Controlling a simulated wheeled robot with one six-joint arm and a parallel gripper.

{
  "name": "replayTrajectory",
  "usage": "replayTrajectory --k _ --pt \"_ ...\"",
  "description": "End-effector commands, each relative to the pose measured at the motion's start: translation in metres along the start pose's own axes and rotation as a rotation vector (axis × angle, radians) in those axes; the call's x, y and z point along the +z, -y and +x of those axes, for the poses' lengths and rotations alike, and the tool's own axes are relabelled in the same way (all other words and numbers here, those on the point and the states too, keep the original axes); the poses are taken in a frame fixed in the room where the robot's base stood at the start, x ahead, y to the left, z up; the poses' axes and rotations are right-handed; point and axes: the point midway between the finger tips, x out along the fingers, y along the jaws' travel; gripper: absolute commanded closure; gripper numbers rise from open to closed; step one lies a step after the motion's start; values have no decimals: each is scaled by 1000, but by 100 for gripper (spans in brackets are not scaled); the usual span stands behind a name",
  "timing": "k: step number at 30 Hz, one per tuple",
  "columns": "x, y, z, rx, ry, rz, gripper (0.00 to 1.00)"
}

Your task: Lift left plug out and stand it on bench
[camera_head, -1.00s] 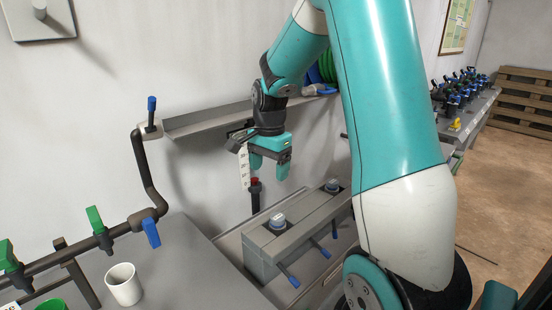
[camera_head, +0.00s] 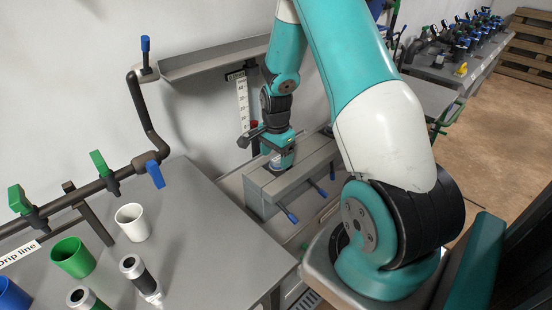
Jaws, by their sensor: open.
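The left plug (camera_head: 283,161), a pale grey cap, sits in the top of the grey manifold box (camera_head: 285,188) beyond the bench. My gripper (camera_head: 278,150) points down right over this plug, with its open jaws at the plug's level. The jaws hide much of the plug, and I cannot tell whether they touch it. The right plug is hidden behind my arm. The grey bench (camera_head: 205,235) fills the lower left.
On the bench stand a white cup (camera_head: 133,222), a green cup (camera_head: 73,257), a blue cup (camera_head: 10,296) and dark cylinders (camera_head: 139,275). A dark pipe with valves (camera_head: 95,187) runs along the back. Blue-handled levers (camera_head: 287,213) stick out of the box. The bench's right part is bare.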

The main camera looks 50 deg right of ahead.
Motion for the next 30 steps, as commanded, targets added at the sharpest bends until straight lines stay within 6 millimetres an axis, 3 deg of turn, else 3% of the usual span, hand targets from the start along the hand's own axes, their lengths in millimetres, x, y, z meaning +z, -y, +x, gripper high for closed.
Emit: replayTrajectory --k 6,15,22,23,24,27,30 --pt "0 0 18 -1 0 0 24" --pt "0 0 20 -2 -1 0 24" --pt "0 0 20 -1 0 0 75" --pt "0 0 20 -1 0 0 78" --pt "0 0 20 -1 0 0 57" --pt "0 0 20 -1 0 0 80" --pt "0 0 20 -1 0 0 83"
